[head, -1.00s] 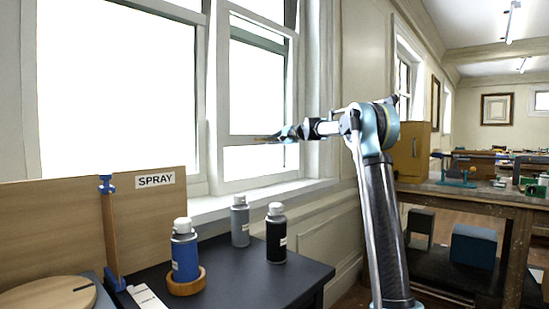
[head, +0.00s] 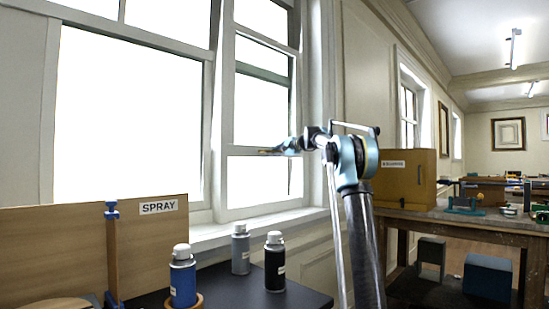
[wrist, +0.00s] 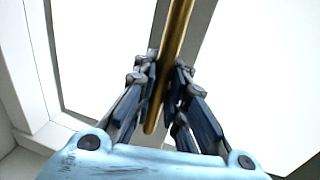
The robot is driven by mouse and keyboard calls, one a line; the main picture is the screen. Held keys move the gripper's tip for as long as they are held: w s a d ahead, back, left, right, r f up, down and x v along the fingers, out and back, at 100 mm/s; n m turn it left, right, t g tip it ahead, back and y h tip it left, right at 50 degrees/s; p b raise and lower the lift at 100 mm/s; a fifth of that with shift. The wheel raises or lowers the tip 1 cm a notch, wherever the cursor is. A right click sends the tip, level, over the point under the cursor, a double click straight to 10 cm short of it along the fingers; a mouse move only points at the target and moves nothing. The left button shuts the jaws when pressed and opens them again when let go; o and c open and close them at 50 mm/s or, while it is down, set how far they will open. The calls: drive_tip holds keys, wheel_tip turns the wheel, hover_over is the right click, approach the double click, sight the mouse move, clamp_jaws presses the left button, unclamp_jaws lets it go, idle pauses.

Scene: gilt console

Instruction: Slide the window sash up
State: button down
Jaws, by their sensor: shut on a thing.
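The window sash (head: 243,151) is the white framed right-hand window in the head view. Its bottom rail stands above the sill, with a bright open gap under it. My gripper (head: 268,151) is at that bottom rail, reaching in from the right. In the wrist view my gripper (wrist: 166,85) is shut on a brass bar (wrist: 178,30), the sash handle, with fingers on both sides of it. The handle is too small to make out clearly in the head view. A pale rail lies behind the bar in the wrist view.
The white sill (head: 270,217) runs below the window. A blue spray can (head: 183,280), a grey can (head: 240,251) and a black can (head: 274,264) stand on a dark table, left of my arm. A wooden cabinet (head: 408,185) stands on the workbench at right.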

drive_tip(key=c, duration=1.6)
unclamp_jaws()
drive_tip(key=shift+d, duration=0.1)
drive_tip(key=v, duration=1.1)
drive_tip(key=shift+s+d, duration=0.3)
